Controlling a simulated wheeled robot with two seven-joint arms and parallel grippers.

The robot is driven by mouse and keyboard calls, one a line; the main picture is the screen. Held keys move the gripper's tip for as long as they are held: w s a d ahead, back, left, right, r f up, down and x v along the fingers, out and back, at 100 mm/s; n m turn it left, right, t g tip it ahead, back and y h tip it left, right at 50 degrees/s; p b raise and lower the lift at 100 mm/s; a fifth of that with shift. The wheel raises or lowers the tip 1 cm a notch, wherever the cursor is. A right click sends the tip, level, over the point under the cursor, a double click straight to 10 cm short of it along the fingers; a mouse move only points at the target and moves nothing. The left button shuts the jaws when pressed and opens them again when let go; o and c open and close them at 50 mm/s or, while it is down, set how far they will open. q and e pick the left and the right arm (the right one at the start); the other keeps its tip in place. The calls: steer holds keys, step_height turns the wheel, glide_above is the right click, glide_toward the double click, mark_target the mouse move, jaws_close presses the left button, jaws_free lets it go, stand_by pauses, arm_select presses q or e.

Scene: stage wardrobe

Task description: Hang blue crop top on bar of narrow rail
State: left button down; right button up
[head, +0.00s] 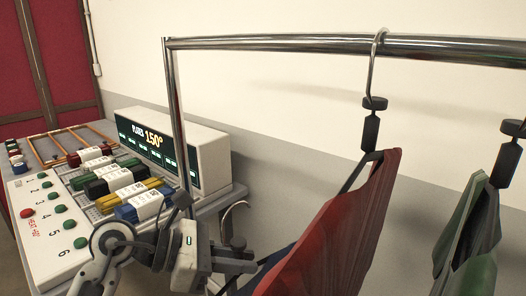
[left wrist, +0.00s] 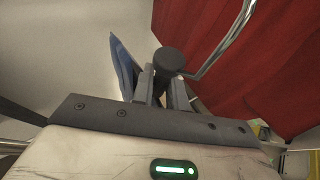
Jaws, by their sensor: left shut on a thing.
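My left gripper (head: 238,260) is shut on the black neck of a hanger, which also shows between the fingers in the left wrist view (left wrist: 168,62). The hanger's metal hook (head: 232,208) sticks up above the fingers, well below the bar and apart from it. The blue crop top (head: 268,266) hangs from this hanger, mostly hidden behind a red garment; an edge of blue cloth (left wrist: 123,68) shows in the left wrist view. The narrow rail's shiny bar (head: 270,43) runs across the top, with its upright post (head: 176,110) at left. My right gripper is not in view.
The red garment (head: 340,225) hangs from the bar close to my left gripper, right of it. A green garment (head: 466,235) hangs farther right. The bar is bare left of the red garment's hook (head: 376,60). A table with a control panel (head: 45,225) stands at left.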

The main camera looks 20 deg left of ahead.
arm_select(q)
step_height(320, 180, up, 27)
steer(key=d+b, duration=0.1)
steer(key=d, duration=0.1)
steer(key=w+d+f, duration=0.2)
steer(key=w, duration=0.4)
steer(key=shift+w+d+f+n+t, duration=0.15)
steer(key=shift+d+f+n+t, duration=0.05)
steer(key=shift+f+n+t, duration=0.15)
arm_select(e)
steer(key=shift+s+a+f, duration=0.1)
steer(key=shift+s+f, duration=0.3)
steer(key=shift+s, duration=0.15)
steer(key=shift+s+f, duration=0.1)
